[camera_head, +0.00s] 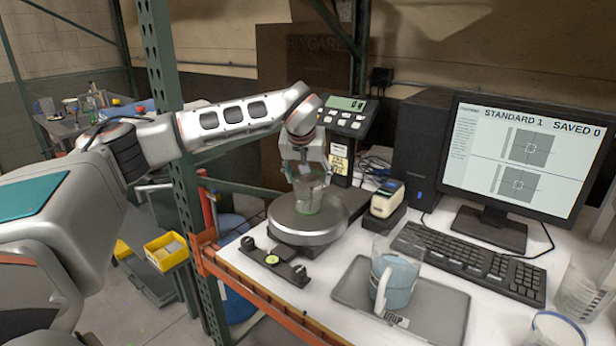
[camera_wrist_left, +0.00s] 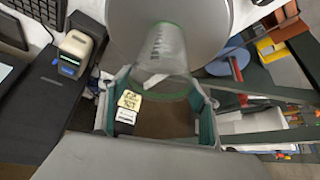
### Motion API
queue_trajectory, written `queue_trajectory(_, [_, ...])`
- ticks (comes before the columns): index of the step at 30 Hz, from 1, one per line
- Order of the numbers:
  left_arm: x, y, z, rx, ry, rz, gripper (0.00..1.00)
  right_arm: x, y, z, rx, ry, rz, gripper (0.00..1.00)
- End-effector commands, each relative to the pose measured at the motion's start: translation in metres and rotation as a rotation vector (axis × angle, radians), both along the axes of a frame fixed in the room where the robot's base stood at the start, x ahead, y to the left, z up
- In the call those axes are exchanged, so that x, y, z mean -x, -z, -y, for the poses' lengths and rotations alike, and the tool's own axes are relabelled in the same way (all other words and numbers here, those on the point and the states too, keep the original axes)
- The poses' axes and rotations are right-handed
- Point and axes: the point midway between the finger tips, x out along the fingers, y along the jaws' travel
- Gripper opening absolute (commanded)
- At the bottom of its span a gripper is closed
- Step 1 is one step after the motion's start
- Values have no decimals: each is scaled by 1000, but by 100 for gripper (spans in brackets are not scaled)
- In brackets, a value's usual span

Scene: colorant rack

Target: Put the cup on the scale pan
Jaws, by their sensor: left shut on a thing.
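My left gripper (camera_head: 304,172) is above the scale and shut on a clear cup (camera_head: 308,197). The cup is upright, with a greenish rim at its base, and it also shows between the fingers in the left wrist view (camera_wrist_left: 166,58). The round metal scale pan (camera_head: 290,228) lies directly below the cup; it fills the top middle of the left wrist view (camera_wrist_left: 212,20). The cup's bottom appears at or very close to the pan surface; I cannot tell if it touches. My right gripper is not in view.
The scale display (camera_head: 346,104) stands behind the pan. A small handheld device (camera_head: 386,198) is to its right. A jug of blue liquid (camera_head: 395,276) stands on a grey tray (camera_head: 443,305). A keyboard (camera_head: 470,262) and monitor (camera_head: 525,155) occupy the right. A green rack post (camera_head: 186,195) is left.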

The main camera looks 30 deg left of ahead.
Motion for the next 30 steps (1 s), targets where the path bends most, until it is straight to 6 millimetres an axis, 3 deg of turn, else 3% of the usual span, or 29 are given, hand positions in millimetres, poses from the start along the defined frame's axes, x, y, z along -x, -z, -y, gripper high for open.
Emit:
queue_trajectory(4, [0, 4, 0, 0, 0, 0, 50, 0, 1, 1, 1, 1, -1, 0])
queue_trajectory(5, [0, 3, 0, 0, 0, 0, 67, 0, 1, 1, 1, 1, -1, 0])
queue_trajectory(6, [0, 3, 0, 0, 0, 0, 77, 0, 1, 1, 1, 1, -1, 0])
queue_trajectory(7, [0, 3, 0, 0, 0, 0, 78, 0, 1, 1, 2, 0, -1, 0])
queue_trajectory(20, [1, -4, 0, 0, 0, 1, 78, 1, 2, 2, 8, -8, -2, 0])
queue_trajectory(30, [29, -59, 13, 0, 0, 5, 78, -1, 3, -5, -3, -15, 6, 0])
